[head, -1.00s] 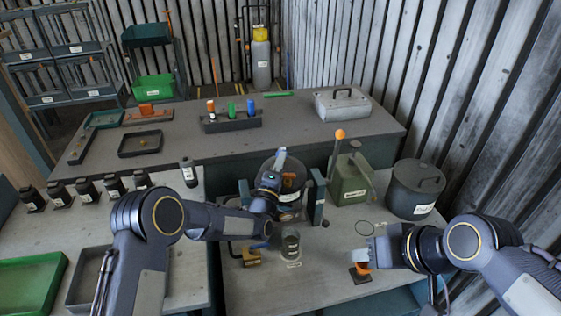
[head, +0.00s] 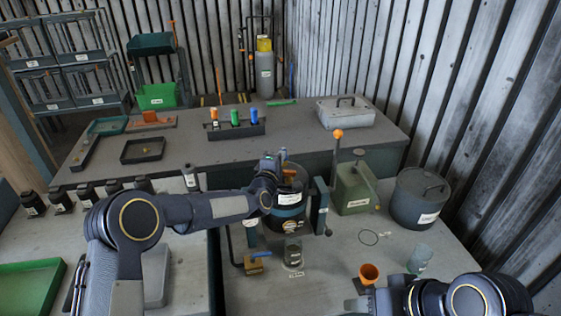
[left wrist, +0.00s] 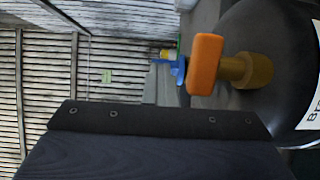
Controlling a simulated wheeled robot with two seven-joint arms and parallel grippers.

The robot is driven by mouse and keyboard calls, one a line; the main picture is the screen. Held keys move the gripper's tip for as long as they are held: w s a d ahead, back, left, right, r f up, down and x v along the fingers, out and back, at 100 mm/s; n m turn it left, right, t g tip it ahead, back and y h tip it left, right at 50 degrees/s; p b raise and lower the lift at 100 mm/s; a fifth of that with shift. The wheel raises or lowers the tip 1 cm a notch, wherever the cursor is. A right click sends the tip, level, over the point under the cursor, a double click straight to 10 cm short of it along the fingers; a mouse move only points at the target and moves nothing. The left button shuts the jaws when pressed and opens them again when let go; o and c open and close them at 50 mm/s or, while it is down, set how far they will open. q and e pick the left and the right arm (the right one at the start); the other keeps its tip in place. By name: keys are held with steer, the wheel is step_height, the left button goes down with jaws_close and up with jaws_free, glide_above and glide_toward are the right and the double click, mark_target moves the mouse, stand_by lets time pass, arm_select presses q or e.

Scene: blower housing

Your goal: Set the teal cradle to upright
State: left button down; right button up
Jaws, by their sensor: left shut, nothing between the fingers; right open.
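The teal cradle (head: 320,208) stands on the near bench as two dark teal uprights on either side of a black drum (head: 288,212) with a white label. A lever with an orange ball (head: 337,134) rises at its right. My left gripper (head: 268,160) is shut and empty at the drum's top. In the left wrist view an orange knob on a brass stem (left wrist: 207,65) sticks out from the black drum (left wrist: 268,45); the fingers do not show there. A brass-coloured part (head: 292,229) shows at the drum's front. My right gripper (head: 368,304) is open, partly cut off low in view.
An orange funnel (head: 369,272) and pale cup (head: 420,258) stand near my right arm. A clear jar (head: 292,252) and brass-and-blue valve (head: 254,264) sit before the cradle. A green can (head: 355,190) and grey pot (head: 420,198) stand right.

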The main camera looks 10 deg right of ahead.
arm_select(q)
steer(key=shift+s+f, duration=0.1)
steer(key=shift+f, duration=0.05)
steer(key=shift+s+a, duration=0.1)
steer(key=shift+s, duration=0.1)
steer(key=s+a+r+m+g+y+b, duration=0.1)
steer(key=s+a+r+m+g, duration=0.2)
steer(key=s+a, duration=0.8)
steer(key=s+a+r+m+g+y+b, duration=0.15)
steer(key=s+a+r+m, duration=0.25)
steer(key=s+a, duration=0.6)
steer(key=s+a+f+m+g, duration=0.1)
steer(key=s+a, duration=0.3)
steer(key=s, duration=0.4)
steer(key=s+a+f+m+g+y, duration=0.1)
steer(key=s+a+f, duration=0.3)
steer(key=s, duration=0.5)
steer(key=s+a+f+m+g+y, duration=0.1)
steer(key=s+a+f+m+g, duration=0.1)
steer(key=s+a, duration=0.3)
steer(key=s+g, duration=0.1)
steer(key=s, duration=0.2)
steer(key=shift+s+f, duration=0.15)
steer(key=shift+f, duration=0.15)
arm_select(e)
step_height(320, 180, down, 3)
steer(key=shift+r, duration=0.15)
steer(key=shift+c, duration=0.3)
